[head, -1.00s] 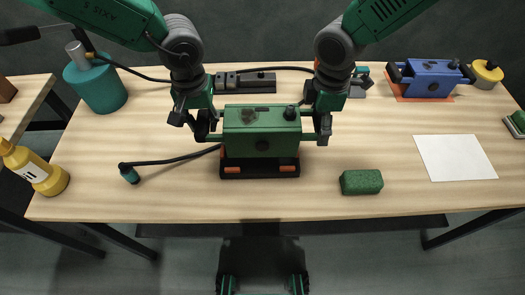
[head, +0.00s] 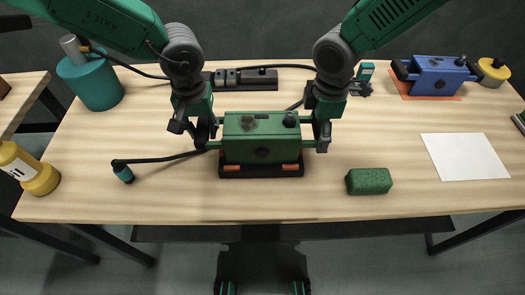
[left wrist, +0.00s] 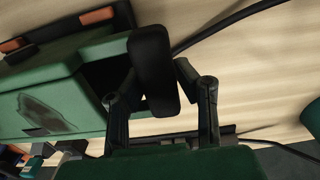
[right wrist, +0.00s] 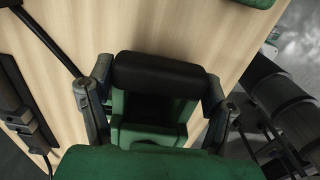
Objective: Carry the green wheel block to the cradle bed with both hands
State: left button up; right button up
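The green wheel block (head: 262,145) is level over the black cradle bed (head: 262,173) with orange pads at table centre. Its lower edge overlaps the tops of the pads in the head view; I cannot tell whether it touches the bed. My left gripper (head: 204,139) is shut on the block's left handle; the handle's black grip (left wrist: 152,70) shows between the fingers in the left wrist view. My right gripper (head: 322,138) is shut on the right handle, whose black grip (right wrist: 160,76) shows in the right wrist view. Most of the bed is hidden under the block.
A green sponge-like block (head: 369,181) lies to the right, and a white sheet (head: 464,157) beyond it. A cable with a teal end (head: 124,173) lies left. A blue block (head: 436,75) on an orange mat, a teal canister (head: 91,82) and a yellow bottle (head: 30,171) stand further out.

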pick_arm(q)
jog(key=o, duration=0.4)
jog(key=shift+s+a, duration=0.1)
jog(key=shift+a, duration=0.4)
pick_arm(e)
jog(key=o, duration=0.4)
pick_arm(q)
jog(key=shift+s+a, duration=0.1)
pick_arm(e)
jog(key=shift+s+a+r, duration=0.15)
jog(key=shift+a, duration=0.15)
pick_arm(q)
jog(key=shift+r, duration=0.2)
pick_arm(e)
jog(key=shift+d, duration=0.1)
pick_arm(q)
jog(key=r, duration=0.6)
jog(key=shift+d+r, duration=0.2)
jog(key=shift+d, duration=0.2)
pick_arm(e)
jog(key=shift+d, duration=0.4)
jog(key=shift+a, duration=0.55)
pick_arm(q)
jog(key=r, duration=0.2)
jog(key=a+r, duration=0.1)
jog(key=r, duration=0.2)
jog(key=shift+a, duration=0.15)
pick_arm(e)
notch_tip(320, 180, up, 12)
jog(key=shift+a, duration=0.15)
